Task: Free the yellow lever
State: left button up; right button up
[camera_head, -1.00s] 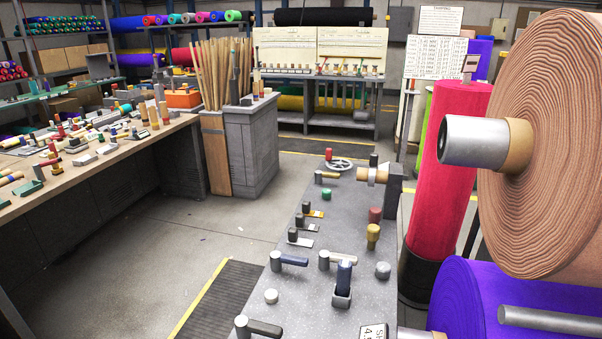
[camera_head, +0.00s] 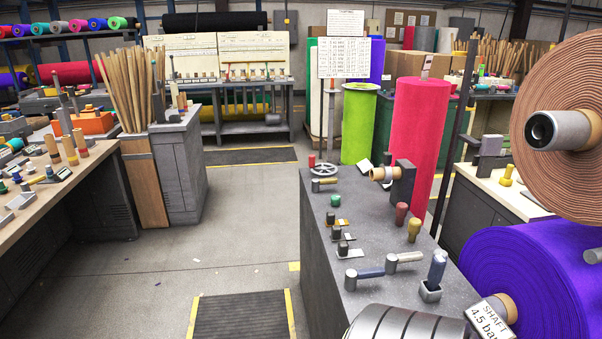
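A grey console (camera_head: 318,258) stands right of centre with several levers on top. Near its far end a grey hub carries a short yellowish-tan lever (camera_head: 328,181); I cannot tell whether anything blocks it. A yellow knob (camera_head: 414,229) stands upright near the right edge. A blue lever (camera_head: 370,272) and a cream lever (camera_head: 407,257) lie nearer, beside an upright blue lever (camera_head: 437,266). Small black switches sit by plates, one of them orange-yellow (camera_head: 337,222). Neither of my grippers is in view.
A purple roll (camera_head: 520,270) and a brown roll on a metal shaft (camera_head: 560,130) crowd the right. A red roll (camera_head: 418,130) stands behind the console. A workbench (camera_head: 75,190) is at left. The floor (camera_head: 240,220) between bench and console is open.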

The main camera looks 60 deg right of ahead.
aim_at(316, 182)
jog(key=i+l+z, duration=0.1)
jog(key=i+z, duration=0.75)
jog(key=i+j+z, duration=0.15)
jog(key=i+z, duration=0.15)
jog(key=z, duration=0.15)
jog(key=i+j+z, duration=0.3)
jog(key=z, duration=0.15)
